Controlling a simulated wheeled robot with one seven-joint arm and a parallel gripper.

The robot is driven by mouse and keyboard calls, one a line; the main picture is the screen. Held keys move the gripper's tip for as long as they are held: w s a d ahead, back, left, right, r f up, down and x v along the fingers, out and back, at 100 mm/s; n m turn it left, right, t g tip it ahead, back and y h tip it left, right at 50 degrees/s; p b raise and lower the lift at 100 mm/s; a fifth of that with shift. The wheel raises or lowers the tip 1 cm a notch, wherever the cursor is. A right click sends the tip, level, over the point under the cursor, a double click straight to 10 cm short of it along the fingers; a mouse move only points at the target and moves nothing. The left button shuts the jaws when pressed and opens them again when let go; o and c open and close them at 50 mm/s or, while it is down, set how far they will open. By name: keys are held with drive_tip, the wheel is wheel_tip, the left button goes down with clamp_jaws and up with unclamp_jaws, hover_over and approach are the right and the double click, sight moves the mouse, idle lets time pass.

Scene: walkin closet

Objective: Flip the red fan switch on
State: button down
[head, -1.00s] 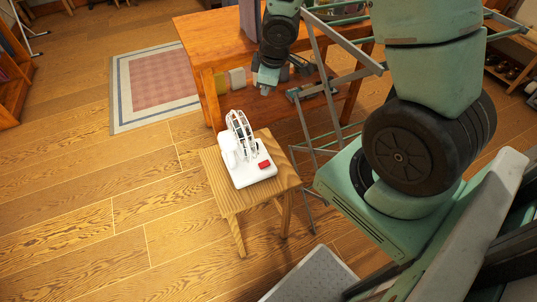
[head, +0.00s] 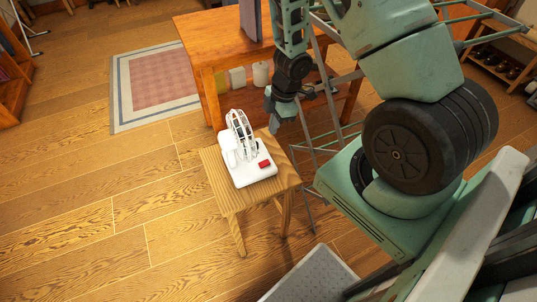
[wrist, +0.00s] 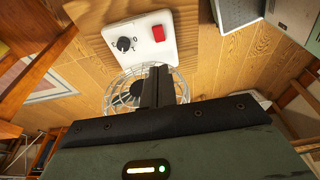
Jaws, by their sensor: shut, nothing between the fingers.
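A small white fan (head: 240,143) with a round wire cage stands on a wooden stool (head: 220,186). Its red switch (head: 264,163) is on the white base, at the front right in the head view. In the wrist view the red switch (wrist: 158,33) sits on the white base (wrist: 150,52) beside a dark knob (wrist: 124,44). Whether the switch is on or off I cannot tell. My gripper (head: 276,129) is shut and empty, above and behind the stool's right rear corner. In the wrist view the fingers (wrist: 156,82) overlap the fan cage (wrist: 128,92), apart from the switch.
A wooden table (head: 200,40) with a lower shelf stands behind the stool. A metal folding rack (head: 345,100) is close on the right of my gripper. A checked rug (head: 155,85) lies at the back left. The floor left of the stool is clear.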

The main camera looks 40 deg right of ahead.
drive_tip(key=b, duration=0.4)
hover_over(266, 162)
drive_tip(key=f, duration=1.2)
drive_tip(key=shift+s+d+f, duration=0.15)
drive_tip(key=shift+s+d, duration=0.05)
drive_tip(key=shift+d, duration=0.15)
drive_tip(key=shift+d+f, duration=0.1)
drive_tip(key=shift+f, duration=0.55)
